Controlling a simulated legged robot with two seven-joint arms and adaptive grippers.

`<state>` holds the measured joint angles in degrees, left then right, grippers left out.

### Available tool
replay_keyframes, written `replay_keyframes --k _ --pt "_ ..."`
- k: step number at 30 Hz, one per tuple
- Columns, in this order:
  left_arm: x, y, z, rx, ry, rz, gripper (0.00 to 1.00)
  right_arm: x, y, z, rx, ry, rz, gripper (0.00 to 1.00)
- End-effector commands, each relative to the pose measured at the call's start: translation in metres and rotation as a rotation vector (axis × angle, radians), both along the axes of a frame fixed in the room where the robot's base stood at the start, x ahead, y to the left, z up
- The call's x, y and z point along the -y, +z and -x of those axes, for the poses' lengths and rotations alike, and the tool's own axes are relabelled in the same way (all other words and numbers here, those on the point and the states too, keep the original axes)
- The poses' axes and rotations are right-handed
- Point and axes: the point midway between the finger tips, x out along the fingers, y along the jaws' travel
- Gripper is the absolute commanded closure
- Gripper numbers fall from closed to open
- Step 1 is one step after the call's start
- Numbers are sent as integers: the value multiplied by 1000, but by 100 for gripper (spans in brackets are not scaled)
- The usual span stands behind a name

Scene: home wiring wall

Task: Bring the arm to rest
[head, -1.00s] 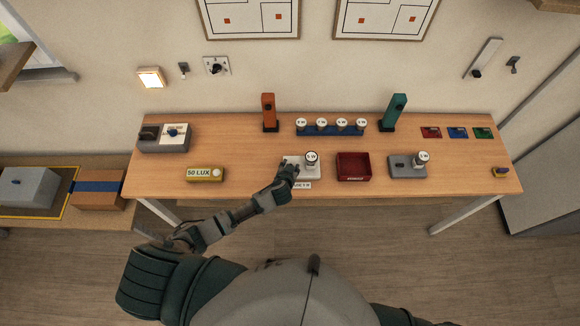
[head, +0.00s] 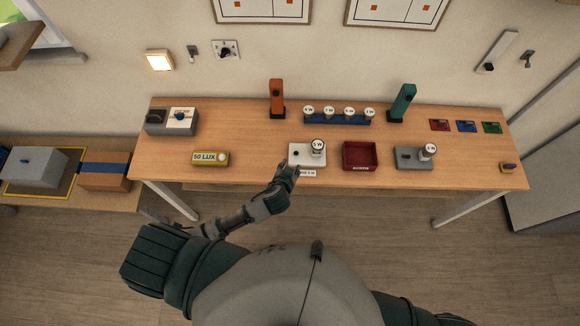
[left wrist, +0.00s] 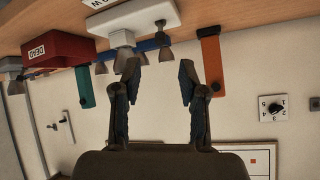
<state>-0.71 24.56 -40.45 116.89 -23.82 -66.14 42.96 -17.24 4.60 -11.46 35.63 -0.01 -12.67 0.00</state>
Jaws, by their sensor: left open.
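My left arm reaches up from the lower left in the head view. My left gripper (head: 289,168) is at the table's front edge, just in front of the white base with a bulb (head: 306,160). In the left wrist view my left gripper (left wrist: 161,72) shows two spread fingers with nothing between them. The white base (left wrist: 131,20) appears upside down beyond the fingers there, beside the red bin (left wrist: 60,50). My right gripper cannot be made out; only part of my right arm shows at the bottom of the head view.
The wooden table (head: 240,179) also holds a 50 LUX box (head: 210,158), a blue rack of bulbs (head: 338,118), an orange post (head: 277,98), a green post (head: 402,102) and a grey socket block (head: 412,159). The floor before the table is clear.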

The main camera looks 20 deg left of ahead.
Motion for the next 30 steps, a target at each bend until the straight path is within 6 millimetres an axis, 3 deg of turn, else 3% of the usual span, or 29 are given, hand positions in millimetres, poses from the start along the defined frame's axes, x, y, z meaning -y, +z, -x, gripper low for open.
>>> replay_keyframes --k 22,26,30 --pt "0 -1 2 -9 3 3 58 -1 0 0 0 -1 -1 60" --pt "-6 -3 27 -98 24 21 58 -1 0 0 1 -1 -1 60" --pt "-20 -8 72 -251 40 40 58 -1 0 0 1 -1 -1 60"
